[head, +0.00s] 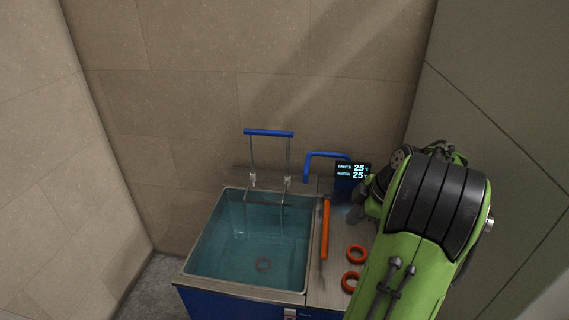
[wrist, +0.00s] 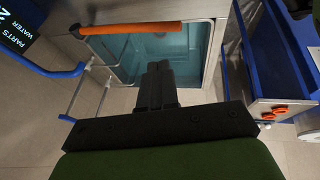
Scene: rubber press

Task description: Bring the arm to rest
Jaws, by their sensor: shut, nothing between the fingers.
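My green and black arm (head: 425,225) is bent over the right side of the bench in the head view. In the wrist view my gripper (wrist: 158,68) is shut, with its dark fingers together and nothing between them. The fingers appear in front of the water bath (wrist: 203,75); their distance from it cannot be told. In the head view the arm hides much of the bench's right end, and the fingertips cannot be made out.
Blue handles (head: 268,133) (head: 322,154) and a display (head: 353,171) stand behind. Walls enclose the bench.

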